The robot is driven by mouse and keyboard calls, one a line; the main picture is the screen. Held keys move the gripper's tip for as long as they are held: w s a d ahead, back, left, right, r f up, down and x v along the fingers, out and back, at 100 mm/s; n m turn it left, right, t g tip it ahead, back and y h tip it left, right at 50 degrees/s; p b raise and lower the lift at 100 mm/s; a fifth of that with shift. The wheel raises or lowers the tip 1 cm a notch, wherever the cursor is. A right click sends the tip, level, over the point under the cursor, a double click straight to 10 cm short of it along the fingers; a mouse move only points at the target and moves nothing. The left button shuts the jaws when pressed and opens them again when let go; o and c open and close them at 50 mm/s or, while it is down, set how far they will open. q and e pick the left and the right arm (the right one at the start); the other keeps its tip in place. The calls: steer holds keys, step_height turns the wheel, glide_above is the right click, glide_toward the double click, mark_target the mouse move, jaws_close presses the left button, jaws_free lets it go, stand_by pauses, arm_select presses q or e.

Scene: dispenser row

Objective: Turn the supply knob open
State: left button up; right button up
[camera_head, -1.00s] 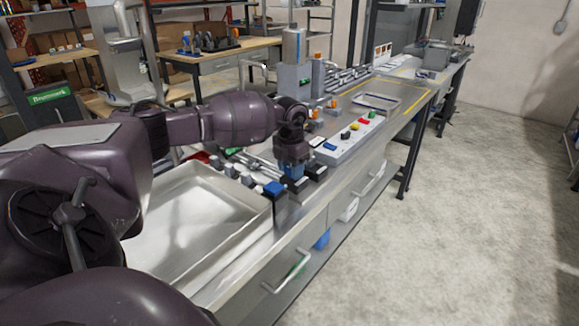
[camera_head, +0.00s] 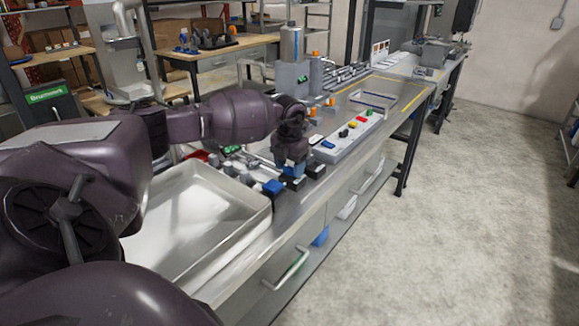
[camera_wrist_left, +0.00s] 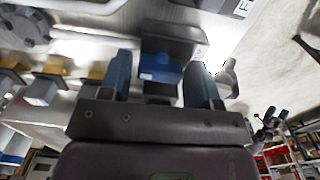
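My left gripper (camera_head: 293,169) points down over the row of small dark blocks at the table's front edge. In the left wrist view, its two blue fingers (camera_wrist_left: 161,82) stand apart. A blue knob-like part (camera_wrist_left: 160,68) on a dark block shows between them, with visible gaps on both sides. I cannot tell whether it is the supply knob, or how it is turned. In the head view the gripper hides what lies directly under it. Another blue-topped block (camera_head: 273,187) sits to its left, beside the tray. My right gripper is not in view.
A large shallow metal tray (camera_head: 262,218) lies left of the gripper. A pale panel with coloured buttons (camera_head: 347,143) runs along the table to its right. Grey dispensers with orange parts (camera_head: 291,85) stand behind. The floor in front of the table (camera_head: 450,250) is clear.

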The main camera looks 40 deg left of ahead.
mark_target(290, 166)
arm_select(q)
steer(key=shift+o, duration=1)
steer(key=shift+r, duration=0.15)
step_height(290, 166, up, 9)
steer(key=shift+r, duration=0.75)
